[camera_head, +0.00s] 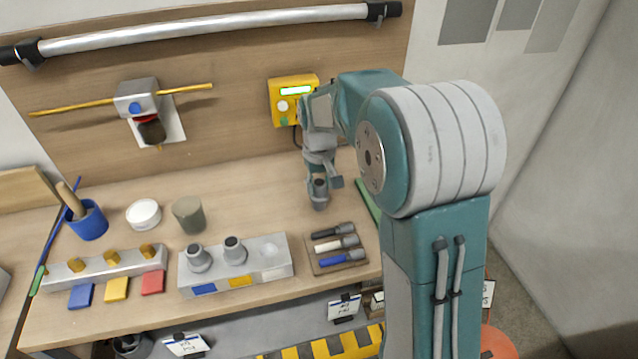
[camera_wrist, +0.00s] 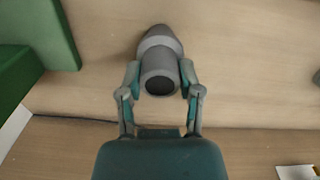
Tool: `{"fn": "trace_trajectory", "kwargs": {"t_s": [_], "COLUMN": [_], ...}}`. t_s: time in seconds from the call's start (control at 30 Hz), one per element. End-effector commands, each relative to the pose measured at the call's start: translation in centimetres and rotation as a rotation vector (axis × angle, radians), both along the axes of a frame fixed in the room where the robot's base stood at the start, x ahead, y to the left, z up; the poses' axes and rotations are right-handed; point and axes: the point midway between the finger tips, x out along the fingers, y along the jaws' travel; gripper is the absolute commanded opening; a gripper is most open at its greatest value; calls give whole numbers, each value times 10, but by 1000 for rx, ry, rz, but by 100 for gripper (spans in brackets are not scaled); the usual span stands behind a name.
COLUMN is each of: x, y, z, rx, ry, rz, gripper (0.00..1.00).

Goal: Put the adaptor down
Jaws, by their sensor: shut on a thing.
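The adaptor is a grey, stepped cylinder with a dark open end. In the head view the adaptor (camera_head: 319,200) is over the wooden bench, below the yellow box and behind the tool tray. In the wrist view the adaptor (camera_wrist: 159,62) sits between both fingers. My gripper (camera_head: 320,178) points down and is shut on it; the gripper also shows in the wrist view (camera_wrist: 160,80). I cannot tell whether the adaptor's base touches the bench. Two similar adaptors (camera_head: 199,258) (camera_head: 235,250) stand in a grey block (camera_head: 256,283), whose right-hand round spot is empty.
A tray (camera_head: 323,268) with three handled tools lies in front of the gripper. A green bar (camera_head: 368,200) lies to its right. A yellow box (camera_head: 283,100) hangs on the wall behind. A grey-green cup (camera_head: 188,214) and white jar (camera_head: 143,213) stand left; bench between is clear.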

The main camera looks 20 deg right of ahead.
Motion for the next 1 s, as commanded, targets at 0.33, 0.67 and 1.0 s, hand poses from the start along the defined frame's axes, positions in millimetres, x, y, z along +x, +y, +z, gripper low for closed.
{"fn": "trace_trajectory", "kwargs": {"t_s": [0.33, 0.67, 1.0], "x": [0, 0, 0], "y": [1, 1, 1], "z": [-2, 1, 59], "rx": [0, -1, 0], "ry": [1, -1, -5], "rz": [0, 0, 0], "gripper": [81, 81, 81]}}
